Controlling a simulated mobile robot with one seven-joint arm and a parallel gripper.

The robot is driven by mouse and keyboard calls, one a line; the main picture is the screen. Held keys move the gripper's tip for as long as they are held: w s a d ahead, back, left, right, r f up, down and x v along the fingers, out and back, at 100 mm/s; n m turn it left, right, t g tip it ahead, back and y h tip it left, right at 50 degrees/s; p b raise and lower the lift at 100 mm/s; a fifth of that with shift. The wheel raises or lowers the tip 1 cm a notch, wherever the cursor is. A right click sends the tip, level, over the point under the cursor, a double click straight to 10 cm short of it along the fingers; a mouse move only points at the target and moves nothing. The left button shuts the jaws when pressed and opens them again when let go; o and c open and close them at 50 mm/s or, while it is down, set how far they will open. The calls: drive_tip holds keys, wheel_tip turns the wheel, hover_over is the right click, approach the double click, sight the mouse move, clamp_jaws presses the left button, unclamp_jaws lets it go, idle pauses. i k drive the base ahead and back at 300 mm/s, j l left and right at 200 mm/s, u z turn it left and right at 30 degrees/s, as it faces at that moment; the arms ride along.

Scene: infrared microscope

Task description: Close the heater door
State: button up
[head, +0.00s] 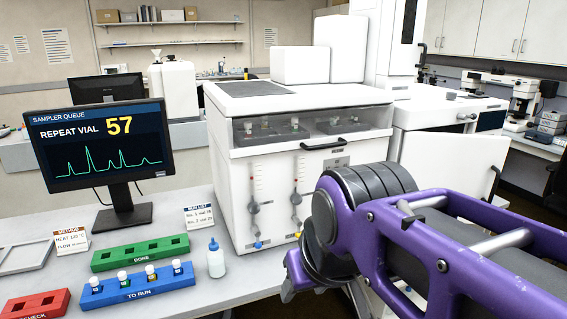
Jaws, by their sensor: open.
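The heater door appears to be the white panel (453,163) at the right of the head view. It stands out from the white unit behind it, which looks open, and carries a dark upright handle (495,182) near its right edge. My purple and dark arm crosses the lower right in front of the panel's lower part and hides it.
A white instrument (284,180) with a windowed front stands left of my arm. On the bench are a monitor (100,145), a green rack (140,252), a blue rack (137,286) with vials, a red rack (36,305) and a small bottle (216,262).

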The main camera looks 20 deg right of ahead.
sight(472, 165)
drive_tip(key=z, duration=1.35)
drive_tip(key=i+l+z, duration=0.1)
drive_tip(key=z, duration=0.15)
